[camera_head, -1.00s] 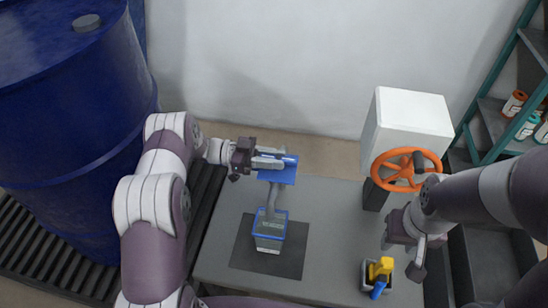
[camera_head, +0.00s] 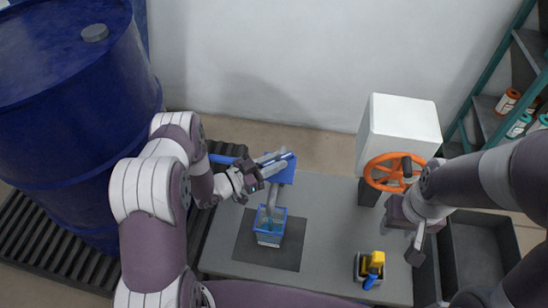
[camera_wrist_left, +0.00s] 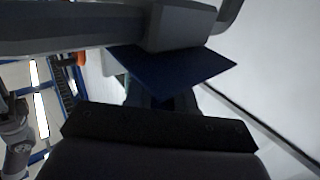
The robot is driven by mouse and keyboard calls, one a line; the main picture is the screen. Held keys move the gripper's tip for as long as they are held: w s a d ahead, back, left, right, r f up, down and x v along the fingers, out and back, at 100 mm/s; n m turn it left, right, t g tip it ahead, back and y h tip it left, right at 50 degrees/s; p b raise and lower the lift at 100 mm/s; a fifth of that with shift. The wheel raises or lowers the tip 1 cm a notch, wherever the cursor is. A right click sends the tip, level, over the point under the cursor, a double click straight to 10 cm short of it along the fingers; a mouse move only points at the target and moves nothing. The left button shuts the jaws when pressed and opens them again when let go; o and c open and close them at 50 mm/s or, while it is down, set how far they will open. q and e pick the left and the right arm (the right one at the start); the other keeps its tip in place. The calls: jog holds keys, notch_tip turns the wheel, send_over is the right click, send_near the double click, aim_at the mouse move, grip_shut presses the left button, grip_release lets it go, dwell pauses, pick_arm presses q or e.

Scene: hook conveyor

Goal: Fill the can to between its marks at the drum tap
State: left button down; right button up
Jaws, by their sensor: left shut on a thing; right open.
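The blue-framed can (camera_head: 269,238) stands upright on a dark mat (camera_head: 240,250). Bluish contents show in its open top; its marks are too small to read. A grey column (camera_head: 273,198) runs from below a flat blue plate (camera_head: 285,172) down to the can; I cannot tell whether it is spout or liquid. My left gripper (camera_head: 276,163) is shut at this plate, which also shows between the fingers in the left wrist view (camera_wrist_left: 185,75). What lies between the jaws is partly hidden. My right gripper (camera_head: 415,238) is open and empty, below an orange handwheel (camera_head: 390,172).
A large blue drum (camera_head: 70,120) stands at the left on a slatted grate (camera_head: 60,240). A white box (camera_head: 400,130) stands behind the handwheel. A small holder with a yellow and blue item (camera_head: 371,266) is at the table's front right. Shelves (camera_head: 500,100) stand at the far right.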

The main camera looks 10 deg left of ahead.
pick_arm(q)
jog(key=shift+n+t+y, duration=0.7)
jog(key=shift+t+y, duration=0.1)
jog(key=c, duration=1)
grip_release()
jog(key=shift+o, duration=0.2)
jog(key=v, duration=1.2)
jog(key=shift+s+a, duration=0.25)
jog(key=shift+s, duration=0.05)
